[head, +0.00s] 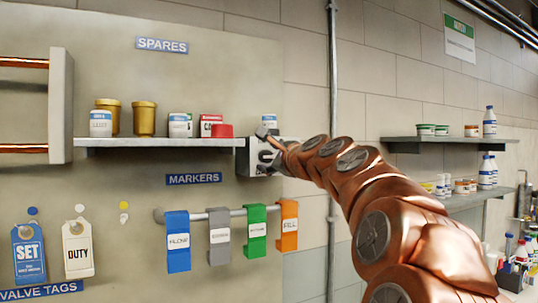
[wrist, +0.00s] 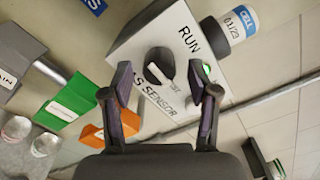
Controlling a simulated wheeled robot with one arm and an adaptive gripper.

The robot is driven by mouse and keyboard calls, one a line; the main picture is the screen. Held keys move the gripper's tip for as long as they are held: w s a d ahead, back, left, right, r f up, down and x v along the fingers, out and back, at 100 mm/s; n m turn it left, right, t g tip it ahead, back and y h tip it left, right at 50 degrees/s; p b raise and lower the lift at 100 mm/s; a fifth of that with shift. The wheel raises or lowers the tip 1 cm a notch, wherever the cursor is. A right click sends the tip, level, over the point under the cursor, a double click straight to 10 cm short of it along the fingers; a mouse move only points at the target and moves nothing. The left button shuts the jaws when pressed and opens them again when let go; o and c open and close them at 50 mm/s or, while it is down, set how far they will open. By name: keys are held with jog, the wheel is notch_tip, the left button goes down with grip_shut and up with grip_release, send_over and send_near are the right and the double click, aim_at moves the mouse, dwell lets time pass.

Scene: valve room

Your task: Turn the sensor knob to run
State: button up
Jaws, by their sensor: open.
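The gas sensor is a pale box at the right end of the spares shelf in the head view (head: 254,158), partly hidden by my gripper (head: 270,140). In the wrist view the sensor box (wrist: 138,48) fills the middle, with RUN printed toward its upper right and "AS SENSOR" readable along its lower side. Its dark round knob (wrist: 159,62) has a pale pointer mark; I cannot tell surely which label it points to. My gripper (wrist: 160,78) is open, its two fingers apart on either side of the knob in the picture, with no clear contact. A greenish spot shows by the right fingertip.
The spares shelf (head: 160,142) holds tubs and jars. Below, a rail (head: 200,214) carries blue, grey, green and orange markers. Tags hang at left. A vertical pipe (head: 333,90) runs to the right.

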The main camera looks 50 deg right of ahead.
jog(key=shift+w+d, duration=0.15)
jog(key=shift+w, duration=0.45)
jog(key=shift+c, duration=0.2)
grip_shut()
